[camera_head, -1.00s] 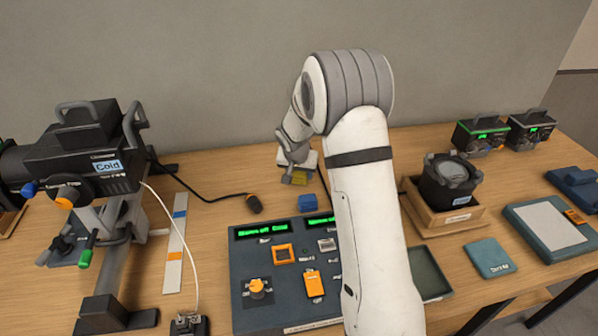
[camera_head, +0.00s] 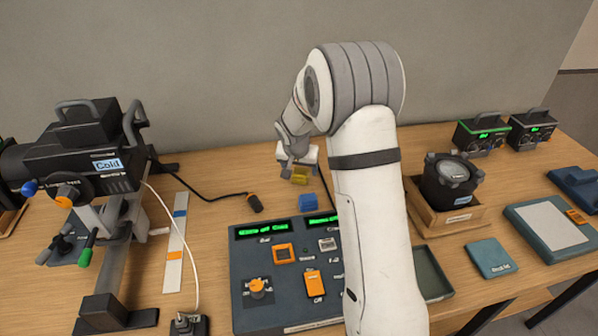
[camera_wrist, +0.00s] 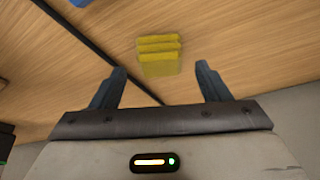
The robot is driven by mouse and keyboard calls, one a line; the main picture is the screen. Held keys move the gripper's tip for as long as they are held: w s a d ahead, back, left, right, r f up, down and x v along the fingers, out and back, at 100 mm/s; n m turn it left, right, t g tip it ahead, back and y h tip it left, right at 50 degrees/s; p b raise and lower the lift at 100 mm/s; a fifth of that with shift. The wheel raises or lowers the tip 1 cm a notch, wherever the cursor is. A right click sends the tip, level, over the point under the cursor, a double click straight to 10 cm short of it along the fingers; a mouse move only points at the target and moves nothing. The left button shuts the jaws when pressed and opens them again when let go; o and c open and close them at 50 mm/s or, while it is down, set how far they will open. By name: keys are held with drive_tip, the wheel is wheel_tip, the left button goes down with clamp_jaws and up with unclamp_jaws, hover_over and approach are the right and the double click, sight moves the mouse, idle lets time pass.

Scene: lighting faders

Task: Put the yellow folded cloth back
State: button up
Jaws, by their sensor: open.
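The yellow folded cloth (camera_head: 300,177) sits on the wooden table near the back, behind a blue folded block (camera_head: 308,203). In the wrist view the yellow cloth (camera_wrist: 159,55) lies ahead of the fingertips, in line with the gap between them. My gripper (camera_wrist: 161,78) is open, with nothing between its fingers. In the head view my gripper (camera_head: 290,172) is at the back of the table beside the yellow cloth, partly hidden by my own wrist.
The control console (camera_head: 290,270) with green displays stands in front. A black cable crosses the table (camera_wrist: 40,150) near the cloth. A lamp fixture (camera_head: 85,160) stands at left. A black round device sits in a wooden tray (camera_head: 445,224) at right.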

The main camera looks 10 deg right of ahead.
drive_tip(key=v, duration=0.9)
drive_tip(key=s+d+r+n, duration=0.1)
drive_tip(key=s+r, duration=0.2)
drive_tip(key=s, duration=0.4)
drive_tip(key=s+d+r+n, duration=0.1)
drive_tip(key=s+r, duration=0.2)
drive_tip(key=s, duration=0.3)
drive_tip(key=s+n+g+y, duration=0.1)
drive_tip(key=s+n, duration=0.1)
drive_tip(key=s, duration=1.7)
drive_tip(key=shift+s+a+n+y+b, duration=0.2)
drive_tip(key=shift+s+n+y+b, duration=0.1)
drive_tip(key=shift+s+y+b, duration=0.1)
drive_tip(key=shift+w, duration=0.1)
drive_tip(key=shift+c, duration=0.2)
